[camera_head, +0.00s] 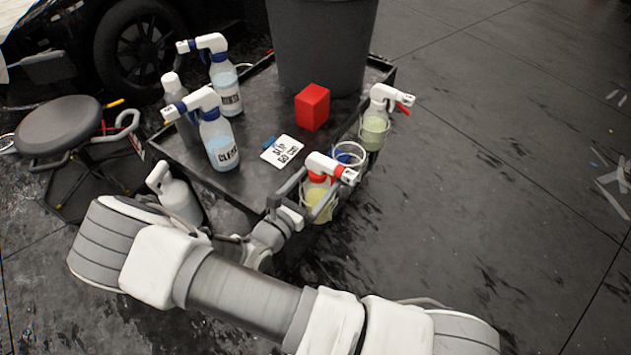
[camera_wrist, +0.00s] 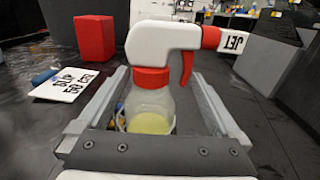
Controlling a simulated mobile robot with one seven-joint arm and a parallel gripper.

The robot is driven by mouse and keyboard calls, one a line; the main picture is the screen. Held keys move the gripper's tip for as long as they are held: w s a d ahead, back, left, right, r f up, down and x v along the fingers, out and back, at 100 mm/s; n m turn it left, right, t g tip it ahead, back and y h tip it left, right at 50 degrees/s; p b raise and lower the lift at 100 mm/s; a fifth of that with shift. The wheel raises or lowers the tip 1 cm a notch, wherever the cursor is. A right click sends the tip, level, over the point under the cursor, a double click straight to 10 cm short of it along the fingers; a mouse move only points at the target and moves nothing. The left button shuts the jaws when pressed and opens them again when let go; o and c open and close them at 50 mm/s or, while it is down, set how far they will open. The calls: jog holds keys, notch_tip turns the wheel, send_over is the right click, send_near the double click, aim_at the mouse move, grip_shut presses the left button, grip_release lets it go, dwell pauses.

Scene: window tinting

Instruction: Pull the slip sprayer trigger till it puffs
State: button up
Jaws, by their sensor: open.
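A spray bottle with a white head, red collar and red trigger (camera_wrist: 187,68) stands in front of my gripper (camera_wrist: 159,75). Its nozzle tip is marked JET in the wrist view, and its clear body holds yellowish liquid. In the head view this sprayer (camera_head: 318,197) sits at the cart's near right edge. My gripper is open, with one finger on each side of the bottle, below the white head. The trigger hangs above the right finger; I cannot tell whether they touch.
A second red-trigger sprayer (camera_head: 376,125) hangs in a holder farther along the edge. Blue-trigger sprayers (camera_head: 217,140) stand on the cart's left. A red block (camera_head: 312,107) and a large dark bucket (camera_head: 322,45) stand behind. The floor to the right is mostly clear.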

jog(key=p+v, duration=0.2)
jog(key=v, duration=1.5)
jog(key=shift+r, duration=0.1)
